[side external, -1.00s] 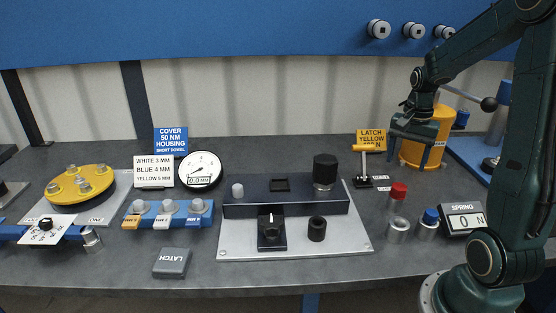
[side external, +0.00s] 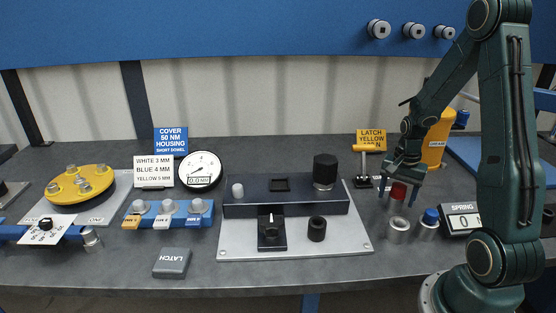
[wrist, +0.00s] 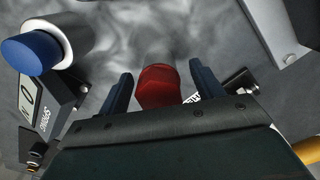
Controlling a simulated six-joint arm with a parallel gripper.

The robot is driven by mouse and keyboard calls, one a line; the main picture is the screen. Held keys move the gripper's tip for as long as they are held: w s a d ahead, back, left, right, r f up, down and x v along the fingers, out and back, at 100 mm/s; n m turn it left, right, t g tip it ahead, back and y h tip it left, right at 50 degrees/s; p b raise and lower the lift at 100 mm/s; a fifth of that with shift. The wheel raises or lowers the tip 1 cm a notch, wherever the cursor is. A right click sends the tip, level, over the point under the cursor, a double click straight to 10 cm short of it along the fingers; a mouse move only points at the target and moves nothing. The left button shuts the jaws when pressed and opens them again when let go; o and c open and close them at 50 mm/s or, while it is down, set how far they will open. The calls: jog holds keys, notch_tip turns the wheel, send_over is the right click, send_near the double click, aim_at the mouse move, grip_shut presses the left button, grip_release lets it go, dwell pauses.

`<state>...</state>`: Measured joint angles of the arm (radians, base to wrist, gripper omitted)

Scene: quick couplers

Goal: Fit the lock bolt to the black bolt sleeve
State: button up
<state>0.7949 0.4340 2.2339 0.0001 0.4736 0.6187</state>
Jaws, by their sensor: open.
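A red-capped bolt (side external: 398,190) with a grey shank stands at the right of the bench; in the wrist view its red cap (wrist: 158,86) lies between my fingers. My gripper (side external: 399,187) is open and low around the cap, with a gap visible on each side in the wrist view (wrist: 163,85). A blue-capped bolt (side external: 430,216) in a silver body stands to its right and shows at upper left in the wrist view (wrist: 30,52). A short black sleeve (side external: 317,229) stands on the grey plate, left of my gripper. No label shows which bolt is the lock bolt.
A silver cup (side external: 398,231) stands just in front of the red-capped bolt. The grey plate (side external: 345,243) carries a black block (side external: 271,233) and a dark rail.

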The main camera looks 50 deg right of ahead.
jog(key=shift+f, duration=0.55)
jog(key=c, duration=1.2)
